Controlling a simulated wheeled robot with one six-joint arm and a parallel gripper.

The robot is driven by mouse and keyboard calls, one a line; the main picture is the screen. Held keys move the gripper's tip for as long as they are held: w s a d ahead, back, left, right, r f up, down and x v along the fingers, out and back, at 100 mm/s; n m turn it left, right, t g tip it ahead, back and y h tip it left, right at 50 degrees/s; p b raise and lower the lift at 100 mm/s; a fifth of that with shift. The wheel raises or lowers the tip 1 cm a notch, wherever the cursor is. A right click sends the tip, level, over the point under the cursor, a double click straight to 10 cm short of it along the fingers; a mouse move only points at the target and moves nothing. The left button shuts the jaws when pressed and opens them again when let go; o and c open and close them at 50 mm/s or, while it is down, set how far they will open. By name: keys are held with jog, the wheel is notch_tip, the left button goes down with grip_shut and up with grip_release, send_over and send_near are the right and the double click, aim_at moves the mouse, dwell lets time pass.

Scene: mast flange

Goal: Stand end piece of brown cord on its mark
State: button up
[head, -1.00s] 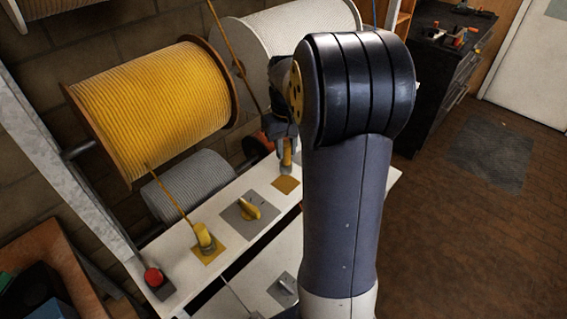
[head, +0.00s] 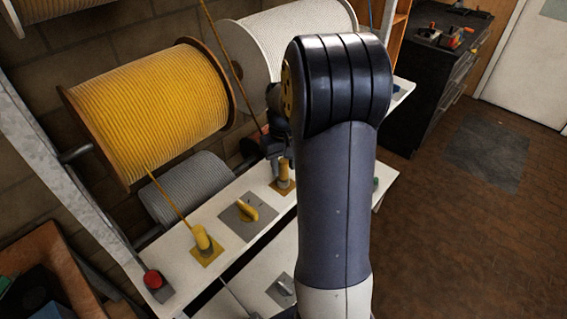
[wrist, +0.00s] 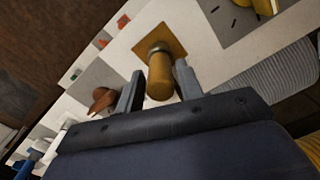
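The end piece of brown cord (head: 284,174) is a brown-orange cylinder with a metal collar. It stands upright at its orange-brown square mark (head: 282,188), with its foot at the mark. In the wrist view the end piece (wrist: 160,80) lies between the two grey fingers of my gripper (wrist: 160,86), and the mark (wrist: 172,36) shows around its foot. The fingers sit close against its sides. In the head view my gripper (head: 281,155) is right above the piece, partly hidden by my arm. The brown cord (head: 223,45) runs down from above toward the piece.
A yellow end piece (head: 202,240) stands on a yellow mark to the left. A grey plate with a yellow cleat (head: 245,212) lies between. The yellow spool (head: 150,105) and white spool (head: 290,40) hang behind the white shelf. A red button (head: 153,280) is at the near end.

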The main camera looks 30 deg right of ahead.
jog(key=shift+o, duration=0.9)
jog(key=shift+r, duration=0.25)
notch_tip(320, 180, up, 12)
jog(key=shift+b, duration=0.35)
dwell(1.9)
